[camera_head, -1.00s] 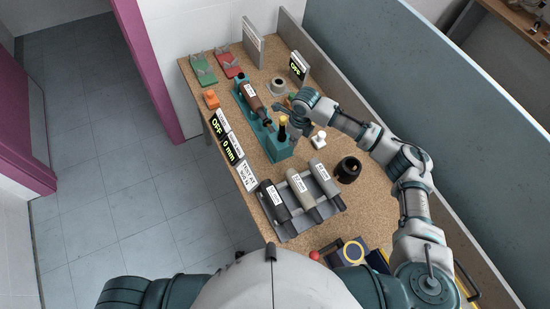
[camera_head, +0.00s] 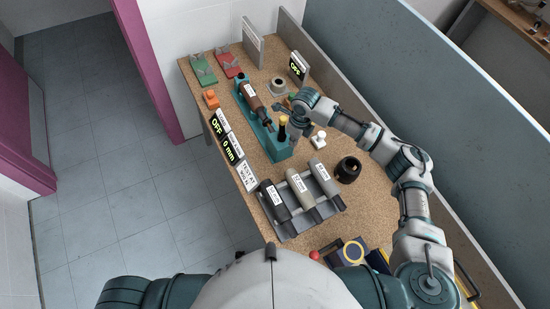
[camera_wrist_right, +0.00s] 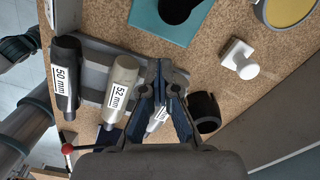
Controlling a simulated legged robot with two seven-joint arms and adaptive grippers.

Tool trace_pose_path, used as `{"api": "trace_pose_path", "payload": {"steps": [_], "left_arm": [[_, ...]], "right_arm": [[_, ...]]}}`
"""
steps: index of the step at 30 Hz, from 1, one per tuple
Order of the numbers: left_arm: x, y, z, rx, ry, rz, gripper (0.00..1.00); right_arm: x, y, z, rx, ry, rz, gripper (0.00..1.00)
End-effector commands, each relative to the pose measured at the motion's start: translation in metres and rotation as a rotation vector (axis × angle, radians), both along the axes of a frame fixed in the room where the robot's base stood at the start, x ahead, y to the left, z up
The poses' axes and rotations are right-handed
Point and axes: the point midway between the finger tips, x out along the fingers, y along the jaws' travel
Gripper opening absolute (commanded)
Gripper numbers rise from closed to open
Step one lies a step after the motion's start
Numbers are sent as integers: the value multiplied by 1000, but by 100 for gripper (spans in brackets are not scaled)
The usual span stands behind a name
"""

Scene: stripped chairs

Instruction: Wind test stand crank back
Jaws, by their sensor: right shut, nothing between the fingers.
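The teal test stand (camera_head: 270,143) lies along the bench with a labelled brown cylinder (camera_head: 249,94) in it. A dark crank handle with a yellow top (camera_head: 283,124) stands upright at its near end. The stand's teal end (camera_wrist_right: 160,25) shows at the top there. My left gripper is out of view.
A grey rack (camera_head: 287,228) holds labelled cylinders at the near end. A black ring (camera_head: 348,169) and a white knob (camera_head: 319,139) stand on the right. Displays reading OFF (camera_head: 218,125) and 0 mm (camera_head: 230,150) line the left edge. A grey panel (camera_head: 430,110) bounds the right.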

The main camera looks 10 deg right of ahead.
Motion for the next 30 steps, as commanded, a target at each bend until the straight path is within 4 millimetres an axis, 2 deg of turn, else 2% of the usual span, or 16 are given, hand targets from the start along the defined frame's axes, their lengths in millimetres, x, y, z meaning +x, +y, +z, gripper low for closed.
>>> {"api": "trace_pose_path", "payload": {"steps": [1,5,14,17,21,27,30], "left_arm": [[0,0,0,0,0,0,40],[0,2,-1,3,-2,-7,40],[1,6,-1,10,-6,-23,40],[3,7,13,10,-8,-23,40],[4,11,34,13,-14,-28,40],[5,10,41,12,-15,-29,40],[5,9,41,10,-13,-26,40]], "right_arm": [[0,0,0,0,0,17,0],[0,-1,0,-4,-1,15,27],[3,-2,1,-13,-1,-10,27],[8,7,4,-11,1,-135,27],[23,24,5,-19,0,-480,27],[40,40,-5,-37,4,-911,27],[44,42,-9,-44,6,-1006,27]]}}
